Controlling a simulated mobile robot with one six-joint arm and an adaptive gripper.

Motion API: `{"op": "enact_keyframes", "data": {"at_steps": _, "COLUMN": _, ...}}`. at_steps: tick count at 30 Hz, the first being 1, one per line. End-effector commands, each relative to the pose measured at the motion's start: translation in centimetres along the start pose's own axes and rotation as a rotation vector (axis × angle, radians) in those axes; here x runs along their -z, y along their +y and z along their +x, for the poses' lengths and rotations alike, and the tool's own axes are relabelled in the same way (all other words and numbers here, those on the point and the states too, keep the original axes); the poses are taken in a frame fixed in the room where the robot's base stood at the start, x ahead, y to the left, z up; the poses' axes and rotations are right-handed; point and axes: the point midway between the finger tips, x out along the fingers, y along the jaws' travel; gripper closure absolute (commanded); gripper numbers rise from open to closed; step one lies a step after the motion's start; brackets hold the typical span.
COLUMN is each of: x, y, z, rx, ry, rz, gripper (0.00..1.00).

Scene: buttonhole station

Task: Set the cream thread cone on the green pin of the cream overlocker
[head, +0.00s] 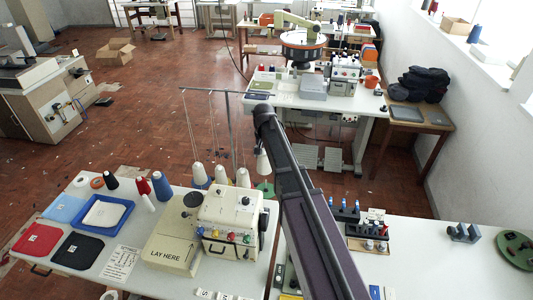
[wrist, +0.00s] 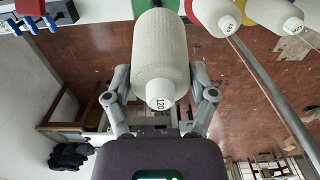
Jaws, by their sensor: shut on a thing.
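My gripper (wrist: 160,103) is shut on the cream thread cone (wrist: 160,60), its fingers on either side of the cone. The cone's narrow end, marked 120, points towards the wrist camera. In the head view the cone (head: 262,163) hangs just left of my arm, above the green disc (head: 265,189) at the thread stand, with a small gap visible. The green disc (wrist: 146,5) also shows behind the cone's wide end in the wrist view; its pin is mostly hidden. The cream overlocker (head: 229,222) stands on the white table, in front of the stand.
Cones stand beside the green disc, on the red (wrist: 203,10) and yellow (wrist: 242,12) discs, with another cone (head: 198,173) on a blue base. A thin stand pole (head: 230,125) rises behind them.

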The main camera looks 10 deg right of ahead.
Motion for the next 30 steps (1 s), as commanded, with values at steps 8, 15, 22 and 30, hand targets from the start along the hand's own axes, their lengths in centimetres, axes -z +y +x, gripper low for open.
{"op": "enact_keyframes", "data": {"at_steps": 8, "x": 0.4, "y": 1.0, "z": 0.0, "rx": 0.0, "ry": 0.0, "rz": 0.013, "gripper": 0.81}}
{"op": "enact_keyframes", "data": {"at_steps": 15, "x": 0.5, "y": 1.3, "z": 0.1, "rx": 0.0, "ry": 0.0, "rz": 0.017, "gripper": 0.81}}
{"op": "enact_keyframes", "data": {"at_steps": 22, "x": 0.5, "y": 1.3, "z": 0.7, "rx": 0.0, "ry": 0.0, "rz": 0.017, "gripper": 0.81}}
{"op": "enact_keyframes", "data": {"at_steps": 30, "x": 0.5, "y": 1.3, "z": 2.1, "rx": 0.0, "ry": 0.0, "rz": 0.018, "gripper": 0.81}}
